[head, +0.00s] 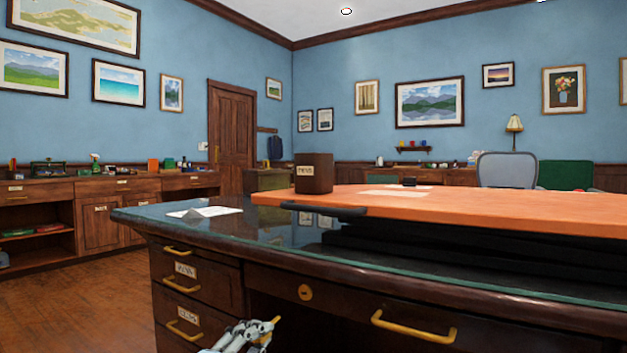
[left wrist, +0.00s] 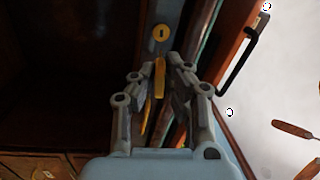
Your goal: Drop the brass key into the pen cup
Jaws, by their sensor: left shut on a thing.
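The brown, box-shaped pen cup (head: 321,183) stands upright on the raised orange top in the head view, with a pale label on its front. My left gripper (head: 262,330) is at the bottom of the head view, in front of the desk and well below and left of the cup. It is shut on a narrow brass-coloured piece, the brass key (left wrist: 159,78), which shows between the fingers in the left wrist view. The fingers hide part of the key. My right gripper is in neither view.
The dark desk (head: 420,264) has brass drawer handles and a round brass lock plate (head: 305,292). The orange top (head: 480,206), with a black handle (head: 323,209), rises above the desk's glass surface. White paper (head: 205,212) lies at the desk's left end. Open floor lies left.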

